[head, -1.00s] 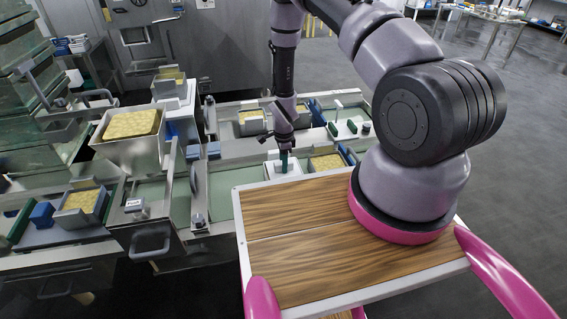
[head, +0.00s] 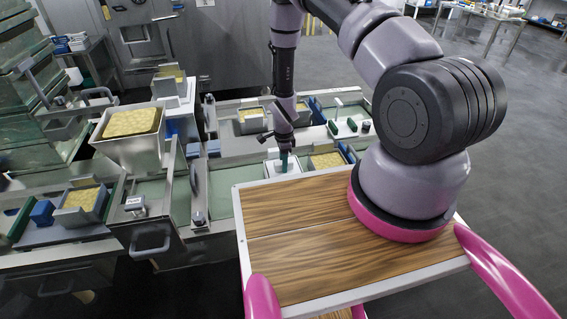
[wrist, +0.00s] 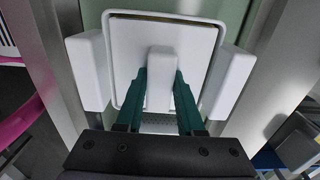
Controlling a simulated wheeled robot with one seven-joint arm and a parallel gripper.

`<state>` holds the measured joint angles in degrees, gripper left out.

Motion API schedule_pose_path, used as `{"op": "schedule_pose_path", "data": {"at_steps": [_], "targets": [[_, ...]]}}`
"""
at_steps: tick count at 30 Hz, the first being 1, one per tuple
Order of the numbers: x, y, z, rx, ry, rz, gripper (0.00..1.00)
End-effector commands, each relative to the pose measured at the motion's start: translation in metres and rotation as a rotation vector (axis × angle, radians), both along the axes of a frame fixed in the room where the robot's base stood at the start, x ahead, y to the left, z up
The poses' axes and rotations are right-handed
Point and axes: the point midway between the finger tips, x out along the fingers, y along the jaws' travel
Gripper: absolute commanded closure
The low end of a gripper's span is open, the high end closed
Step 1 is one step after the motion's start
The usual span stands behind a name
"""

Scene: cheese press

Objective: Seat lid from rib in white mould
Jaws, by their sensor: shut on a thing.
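The white mould (wrist: 88,70) fills the middle of the wrist view, with a thick white block on each side. The white lid (wrist: 130,45) lies at its opening, roughly square to it, with a thin dark line along the far edge. I cannot tell how deep the lid sits. My gripper (wrist: 160,78) is shut on the lid's upright rib (wrist: 161,62), one green finger on each side. In the head view my gripper (head: 284,161) points down over the white mould (head: 270,170), just past the wooden top; the lid is hardly visible there.
A metal mould with yellow curd (head: 326,160) stands close on the right, another (head: 250,118) farther back. A large curd-filled container (head: 130,155) is at left. Metal rails (wrist: 62,70) flank the white mould. My wooden-topped base fills the near side.

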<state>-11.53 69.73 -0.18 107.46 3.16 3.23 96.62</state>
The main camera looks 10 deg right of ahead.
Motion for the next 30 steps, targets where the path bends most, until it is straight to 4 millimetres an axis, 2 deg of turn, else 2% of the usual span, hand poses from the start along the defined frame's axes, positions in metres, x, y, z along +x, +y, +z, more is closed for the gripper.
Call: {"op": "schedule_pose_path", "data": {"at_steps": [8,9,11,12,30], "targets": [[0.0001,0.0000,-0.0043,0.000,0.000,0.000,1.00],[0.0003,0.0001,-0.0044,0.000,0.000,-0.001,0.55],[0.0003,0.0000,-0.0042,0.000,0.000,0.000,0.32],[0.0002,0.0000,-0.0042,0.000,0.000,-0.001,0.28],[0.0003,0.0000,-0.0031,0.000,-0.001,-0.001,0.28]]}}
